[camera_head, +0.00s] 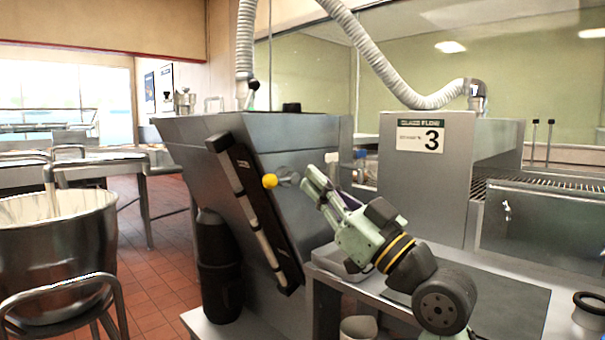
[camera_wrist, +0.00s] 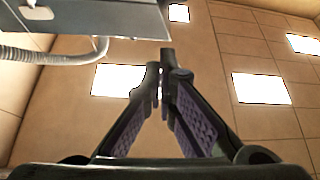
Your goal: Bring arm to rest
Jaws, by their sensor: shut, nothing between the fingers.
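My gripper (camera_head: 312,182) is at the upper left end of my raised, bent arm in the head view, beside the slanted grey machine front. In the wrist view its two dark fingers (camera_wrist: 160,78) come together at the tips with nothing between them. It is shut and empty. The wrist view looks up at the ceiling. A yellow ball knob (camera_head: 270,181) shows just left of the gripper in the head view. I cannot tell whether the gripper touches it or its metal stem.
The grey machine (camera_head: 290,140) with a slanted dark panel (camera_head: 262,215) stands close behind the gripper. A worktop (camera_head: 510,305) is at lower right. A large metal pot (camera_head: 60,260) is left. The wrist view shows a grey housing (camera_wrist: 90,18) overhead at left.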

